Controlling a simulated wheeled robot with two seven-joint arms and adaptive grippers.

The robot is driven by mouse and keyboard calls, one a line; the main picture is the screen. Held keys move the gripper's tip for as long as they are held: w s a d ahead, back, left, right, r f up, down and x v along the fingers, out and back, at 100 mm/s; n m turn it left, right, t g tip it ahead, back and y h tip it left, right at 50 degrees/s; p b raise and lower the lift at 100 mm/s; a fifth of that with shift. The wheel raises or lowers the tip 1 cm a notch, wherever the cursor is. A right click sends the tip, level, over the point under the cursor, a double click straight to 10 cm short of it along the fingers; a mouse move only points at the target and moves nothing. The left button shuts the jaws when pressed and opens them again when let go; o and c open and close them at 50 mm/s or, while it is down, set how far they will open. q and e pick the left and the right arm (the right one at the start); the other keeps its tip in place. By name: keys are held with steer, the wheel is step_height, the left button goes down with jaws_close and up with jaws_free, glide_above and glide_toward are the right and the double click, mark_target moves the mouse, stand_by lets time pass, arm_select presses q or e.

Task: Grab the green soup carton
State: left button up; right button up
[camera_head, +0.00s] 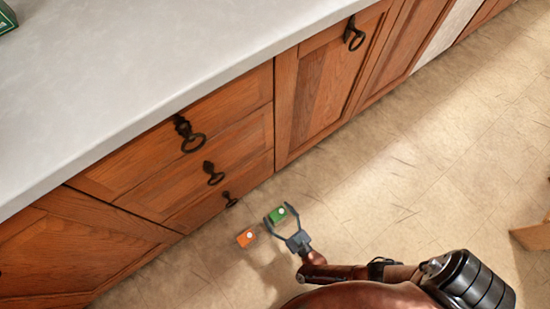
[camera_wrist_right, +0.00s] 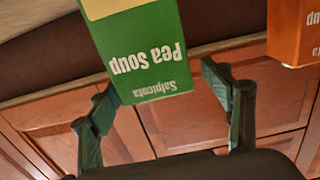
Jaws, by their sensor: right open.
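The green soup carton (camera_head: 279,214), marked "Pea soup", is small in the head view, low in front of the wooden drawers. In the right wrist view the green carton (camera_wrist_right: 150,55) is large and its lettering is upside down. My right gripper (camera_head: 277,216) is open, with its fingers spread at the carton. In the wrist view the fingertips (camera_wrist_right: 158,82) are on either side of the carton's near end, with a gap on the right; I cannot tell if the left finger touches it. My left gripper is not in view.
An orange carton (camera_head: 246,237) is close by on the left in the head view; it also shows in the wrist view (camera_wrist_right: 293,35). Wooden cabinets (camera_head: 225,150) with dark ring pulls stand behind, under a pale countertop (camera_head: 150,60). The tiled floor (camera_head: 430,180) at right is mostly clear.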

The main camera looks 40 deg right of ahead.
steer(key=shift+d, duration=0.2)
steer(key=shift+c, duration=1.3)
steer(key=c, duration=1.5)
